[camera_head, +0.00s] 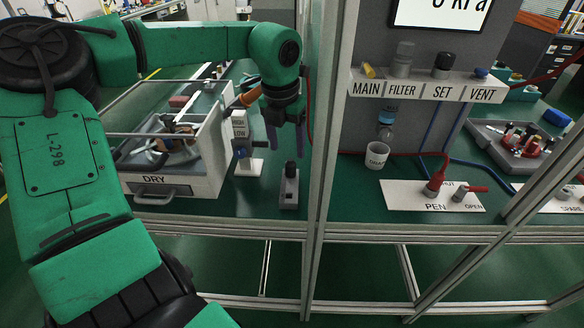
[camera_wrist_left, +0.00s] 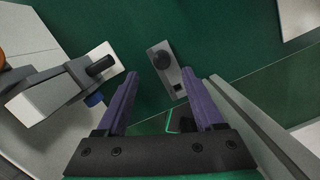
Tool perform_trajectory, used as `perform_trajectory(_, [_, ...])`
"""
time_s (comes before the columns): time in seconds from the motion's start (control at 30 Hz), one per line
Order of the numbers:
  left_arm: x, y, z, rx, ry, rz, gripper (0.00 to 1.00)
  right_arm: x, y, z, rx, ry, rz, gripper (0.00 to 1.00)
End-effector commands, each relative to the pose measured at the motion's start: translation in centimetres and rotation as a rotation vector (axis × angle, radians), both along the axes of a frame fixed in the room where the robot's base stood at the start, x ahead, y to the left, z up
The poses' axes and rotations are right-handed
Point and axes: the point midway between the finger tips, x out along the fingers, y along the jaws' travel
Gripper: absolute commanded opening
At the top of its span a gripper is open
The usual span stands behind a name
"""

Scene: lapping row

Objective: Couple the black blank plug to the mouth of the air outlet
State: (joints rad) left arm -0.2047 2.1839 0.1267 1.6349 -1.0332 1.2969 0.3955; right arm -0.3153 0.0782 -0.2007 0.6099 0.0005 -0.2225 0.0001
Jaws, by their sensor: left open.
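A black plug-like knob (camera_head: 290,168) stands upright on a small grey block (camera_head: 289,190) on the green bench. It also shows in the left wrist view (camera_wrist_left: 161,60), just beyond my fingertips. My left gripper (camera_head: 286,138) points down above it, open and empty, its purple fingers (camera_wrist_left: 160,82) apart. A white panel (camera_head: 405,195) right of the frame post carries a red fitting (camera_head: 435,181) and a red-handled valve (camera_head: 470,192). I cannot tell for sure which fitting is the air outlet. My right gripper is not in view.
A white box marked DRY (camera_head: 155,190) and a labelled stand (camera_head: 240,128) are left of the gripper. A metal frame post (camera_head: 325,120) rises close to its right. A white cup (camera_head: 377,157) and a shelf of knobs (camera_head: 420,84) are beyond the post.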

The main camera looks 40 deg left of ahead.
Motion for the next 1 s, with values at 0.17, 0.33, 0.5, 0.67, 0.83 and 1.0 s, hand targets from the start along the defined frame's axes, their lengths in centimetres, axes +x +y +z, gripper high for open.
perform_trajectory(0.17, [0.5,0.0,-2.5,-0.001,0.004,0.0,0.69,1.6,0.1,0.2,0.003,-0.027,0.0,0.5])
perform_trajectory(0.33, [1.1,0.0,-5.4,-0.002,0.002,0.001,0.69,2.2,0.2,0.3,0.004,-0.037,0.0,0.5])
perform_trajectory(0.5, [1.2,0.1,-5.8,0.0,-0.002,0.0,0.69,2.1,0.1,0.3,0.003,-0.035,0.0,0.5])
perform_trajectory(0.67, [1.2,0.1,-5.8,0.0,-0.002,0.0,0.35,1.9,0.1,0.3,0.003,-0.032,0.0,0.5])
perform_trajectory(0.83, [1.2,0.1,-5.7,0.0,-0.002,0.0,0.0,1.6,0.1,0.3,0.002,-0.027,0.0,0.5])
perform_trajectory(1.0, [1.2,0.1,-5.7,0.0,-0.002,0.0,0.0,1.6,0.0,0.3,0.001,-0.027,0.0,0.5])
